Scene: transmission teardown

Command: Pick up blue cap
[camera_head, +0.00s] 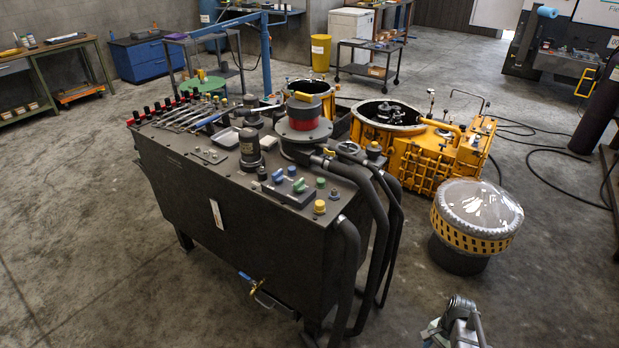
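Small blue caps sit on the raised control plate of the dark metal tank (190,205). One blue cap (278,175) is on the plate's left side, and a second blue cap (292,170) is just behind it. Green and yellow caps stand near them. Which blue cap the task means cannot be told. A grey metal part with light blue patches shows at the bottom edge, right of the tank, and looks like part of my arm. No gripper fingers show, and nothing touches the blue caps.
Thick black hoses (377,225) curve down the tank's right side. A yellow gearbox housing (423,160) stands behind. A drum with a clear wrapped top (478,206) stands on the floor to the right. Levers and cylinders crowd the tank top. Floor at front left is clear.

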